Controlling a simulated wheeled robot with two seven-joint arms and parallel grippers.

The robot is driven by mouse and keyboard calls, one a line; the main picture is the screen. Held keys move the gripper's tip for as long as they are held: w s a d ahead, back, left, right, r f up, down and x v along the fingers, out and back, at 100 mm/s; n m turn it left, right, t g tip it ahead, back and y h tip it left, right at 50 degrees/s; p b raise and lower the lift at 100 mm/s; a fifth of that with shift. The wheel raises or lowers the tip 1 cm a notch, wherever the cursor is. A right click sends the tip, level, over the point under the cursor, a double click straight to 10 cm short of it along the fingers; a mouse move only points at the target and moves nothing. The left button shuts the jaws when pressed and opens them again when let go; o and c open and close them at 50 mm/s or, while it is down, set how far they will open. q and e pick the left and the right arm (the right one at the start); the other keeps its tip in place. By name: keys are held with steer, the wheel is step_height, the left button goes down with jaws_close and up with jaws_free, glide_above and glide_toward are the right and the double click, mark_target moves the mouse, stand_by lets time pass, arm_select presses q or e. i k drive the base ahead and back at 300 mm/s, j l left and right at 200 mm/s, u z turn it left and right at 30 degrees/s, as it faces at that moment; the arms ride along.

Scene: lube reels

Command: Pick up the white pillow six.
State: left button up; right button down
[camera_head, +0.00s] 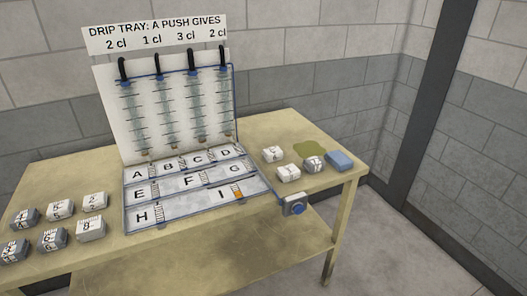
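Several small pillows lie on the left of the table, some white and some grey, with dark printed marks. A white one at the front right of this group (90,229) seems to read 8. Behind it is another white pillow (94,201), and left of that one more white pillow (60,209). Two more white pillows, a back one (272,154) and a front one (288,173), lie right of the tray. The other marks are too small to read surely, so I cannot tell which white pillow is six. Neither gripper is in view.
A lettered tray (190,205) with compartments A to I fills the table's middle, below an upright board (115,100) with several dark hooks. A blue block (339,160), a grey pillow (313,164) and a greenish patch (311,149) are at right. A blue-knobbed box (294,205) sits at the front edge.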

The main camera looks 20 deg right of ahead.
mark_target(272, 154)
steer(key=i+l, duration=0.6)
steer(key=l, duration=0.25)
steer(key=i+l+u, duration=0.1)
steer(key=i+l, duration=0.2)
steer(key=l, duration=0.1)
